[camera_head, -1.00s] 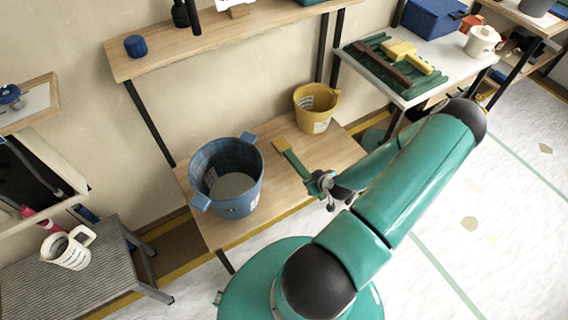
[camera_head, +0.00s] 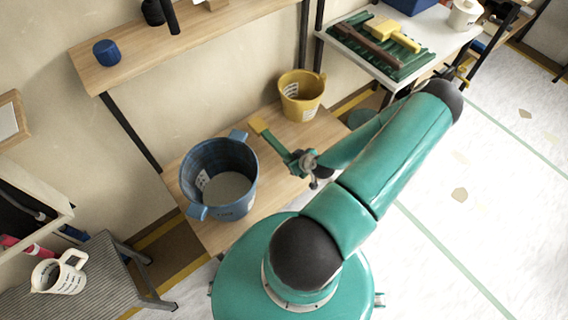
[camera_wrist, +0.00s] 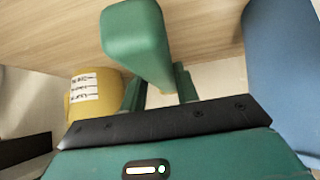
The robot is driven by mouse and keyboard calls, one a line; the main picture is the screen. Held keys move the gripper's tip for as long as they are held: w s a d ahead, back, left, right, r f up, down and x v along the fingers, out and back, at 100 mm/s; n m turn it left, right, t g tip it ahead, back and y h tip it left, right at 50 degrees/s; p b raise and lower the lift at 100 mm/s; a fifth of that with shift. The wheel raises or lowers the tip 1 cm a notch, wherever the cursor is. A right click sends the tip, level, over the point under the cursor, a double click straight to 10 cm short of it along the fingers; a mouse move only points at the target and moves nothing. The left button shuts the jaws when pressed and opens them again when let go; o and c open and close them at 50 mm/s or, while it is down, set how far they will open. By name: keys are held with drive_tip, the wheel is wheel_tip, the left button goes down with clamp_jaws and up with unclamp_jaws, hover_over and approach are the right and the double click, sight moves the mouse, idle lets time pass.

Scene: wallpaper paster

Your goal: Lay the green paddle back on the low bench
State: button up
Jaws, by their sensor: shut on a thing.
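The green paddle (camera_head: 277,144) has a yellow end and a green shaft. In the head view it points up and left from my gripper (camera_head: 301,163), over the low wooden bench (camera_head: 232,239), between the blue bucket and the yellow bucket. My gripper is shut on the paddle. In the wrist view the paddle (camera_wrist: 137,42) is a large green block rising from between the fingers (camera_wrist: 158,92), with a bit of yellow behind it. The paddle seems to be held above the bench; the exact gap cannot be told.
A blue bucket (camera_head: 240,196) stands on the bench to the left, a yellow bucket (camera_head: 303,99) at its far right. An upper shelf (camera_head: 200,45) overhangs the back. A grey ribbed stool (camera_head: 108,283) with a white jug (camera_head: 72,277) is at lower left. Bare bench lies between the buckets.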

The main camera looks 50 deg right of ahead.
sight(307, 175)
drive_tip(key=f, duration=0.4)
drive_tip(key=shift+s+f, duration=0.3)
drive_tip(key=shift+s, duration=0.05)
drive_tip(key=shift+f, duration=2)
drive_tip(key=o, duration=1.1)
drive_tip(key=shift+f, duration=0.1)
drive_tip(key=v, duration=1.2)
